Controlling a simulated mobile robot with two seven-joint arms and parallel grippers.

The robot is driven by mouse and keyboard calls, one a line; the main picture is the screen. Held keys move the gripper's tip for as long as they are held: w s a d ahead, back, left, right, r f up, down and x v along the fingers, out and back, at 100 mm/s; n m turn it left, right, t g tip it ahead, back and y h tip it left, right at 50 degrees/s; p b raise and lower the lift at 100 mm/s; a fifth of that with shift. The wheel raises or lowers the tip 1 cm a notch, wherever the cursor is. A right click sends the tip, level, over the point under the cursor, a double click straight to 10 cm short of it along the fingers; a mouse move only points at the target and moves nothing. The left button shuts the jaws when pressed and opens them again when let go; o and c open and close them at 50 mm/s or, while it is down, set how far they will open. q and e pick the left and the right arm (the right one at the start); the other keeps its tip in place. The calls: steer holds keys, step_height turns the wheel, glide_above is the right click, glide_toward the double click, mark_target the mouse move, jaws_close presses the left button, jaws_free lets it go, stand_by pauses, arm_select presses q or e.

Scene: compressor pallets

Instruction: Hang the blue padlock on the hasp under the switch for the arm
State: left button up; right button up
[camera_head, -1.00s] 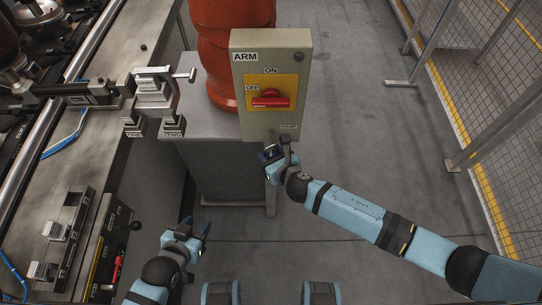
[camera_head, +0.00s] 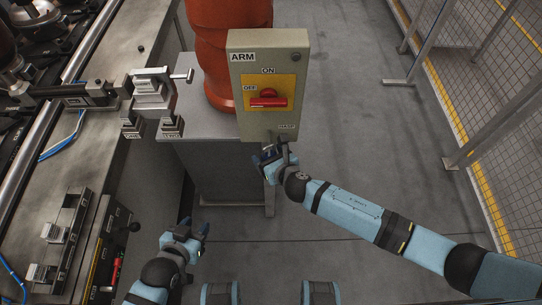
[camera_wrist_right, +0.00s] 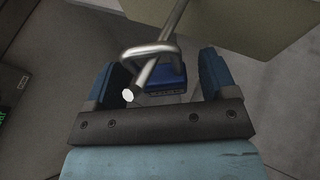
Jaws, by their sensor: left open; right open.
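The grey switch box (camera_head: 287,112), labelled ARM, carries a red handle (camera_head: 268,103) on a yellow plate, with a HASP label below. In the right wrist view, the hasp rod (camera_wrist_right: 176,22) slants down from the box to a bright round end. The blue padlock (camera_wrist_right: 172,75) has its steel shackle (camera_wrist_right: 133,50) around this rod, with its blue body below. My right gripper (camera_head: 264,157) is under the box; its open fingers (camera_wrist_right: 164,88) stand on both sides of the padlock body, with gaps visible. My left gripper (camera_head: 203,229) is open and empty, low and left of the box.
A grey pedestal (camera_head: 225,165) and an orange column (camera_head: 212,60) stand behind and left of the box. A metal bench (camera_head: 100,150) with stands and small labelled blocks runs along the left. Mesh fencing (camera_head: 500,130) lines the right. The floor between is clear.

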steer(key=s+d+r+m+p, duration=0.1)
steer(key=s+d+r+m, duration=0.25)
steer(key=s+m, duration=0.3)
steer(key=s+d+r+m+p, duration=0.2)
steer(key=s+r+m, duration=0.25)
steer(key=s, duration=0.25)
steer(key=s+d+f+m+h+p, duration=0.1)
steer(key=s+d+m, duration=0.3)
steer(key=m, duration=1)
steer(key=s+d+f+m+h+p, duration=0.1)
steer(key=s+d+m, duration=0.3)
steer(key=d+m, duration=0.6)
steer(key=m+h, duration=0.1)
steer(key=m, duration=0.3)
steer(key=shift+d+f+g+p, duration=0.15)
steer(key=shift+f+g+p, duration=0.15)
steer(key=shift+f, duration=0.05)
